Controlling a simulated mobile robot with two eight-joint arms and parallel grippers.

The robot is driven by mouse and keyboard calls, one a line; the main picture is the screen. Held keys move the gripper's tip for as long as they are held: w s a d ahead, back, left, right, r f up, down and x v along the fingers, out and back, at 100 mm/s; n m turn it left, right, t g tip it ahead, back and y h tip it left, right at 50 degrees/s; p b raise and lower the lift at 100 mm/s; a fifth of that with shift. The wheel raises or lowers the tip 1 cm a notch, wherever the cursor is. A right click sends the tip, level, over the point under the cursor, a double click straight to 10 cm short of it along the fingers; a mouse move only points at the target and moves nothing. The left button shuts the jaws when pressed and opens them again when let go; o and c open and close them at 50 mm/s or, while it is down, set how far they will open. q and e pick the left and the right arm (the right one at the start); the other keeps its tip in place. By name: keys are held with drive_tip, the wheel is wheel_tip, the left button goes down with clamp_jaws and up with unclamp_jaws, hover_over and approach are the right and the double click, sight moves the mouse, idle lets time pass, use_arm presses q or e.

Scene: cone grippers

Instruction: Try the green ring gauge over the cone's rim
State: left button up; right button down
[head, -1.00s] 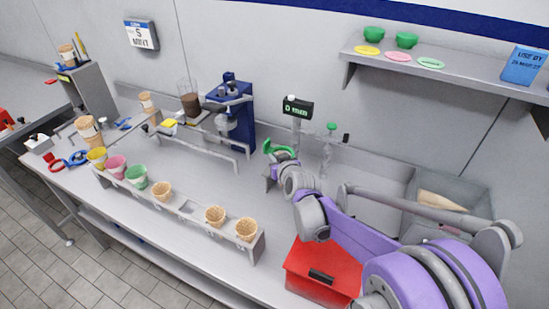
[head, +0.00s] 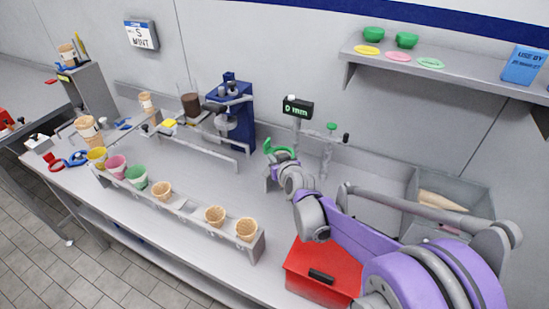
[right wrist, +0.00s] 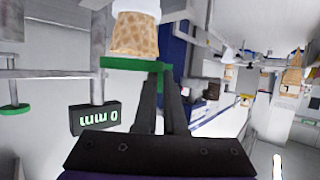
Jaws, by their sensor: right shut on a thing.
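The green ring gauge (head: 281,152) is in my right gripper (head: 275,168), near the gauge stand at the back middle of the counter. In the right wrist view, which is upside down, the shut fingers (right wrist: 162,72) hold the green ring (right wrist: 130,63). A waffle cone (right wrist: 135,35) with a white band at its far end lies right against the ring in that view. I cannot tell whether the ring is around the rim or only beside it. The head view hides this cone behind ring and gripper. My left gripper is not in view.
The display (head: 298,107) reads 0 mm. A rack (head: 180,205) with several cones and coloured cups runs along the front. A red box (head: 322,272) stands below my right arm. A blue machine (head: 235,110) stands left of the ring. A shelf (head: 470,75) hangs above.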

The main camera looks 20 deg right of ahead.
drive_tip(key=shift+f, duration=0.45)
drive_tip(key=c, duration=0.9)
unclamp_jaws()
drive_tip(key=shift+s+r, duration=0.1)
drive_tip(key=v, duration=1)
drive_tip(key=shift+s+r, duration=0.1)
drive_tip(key=shift+s, duration=0.2)
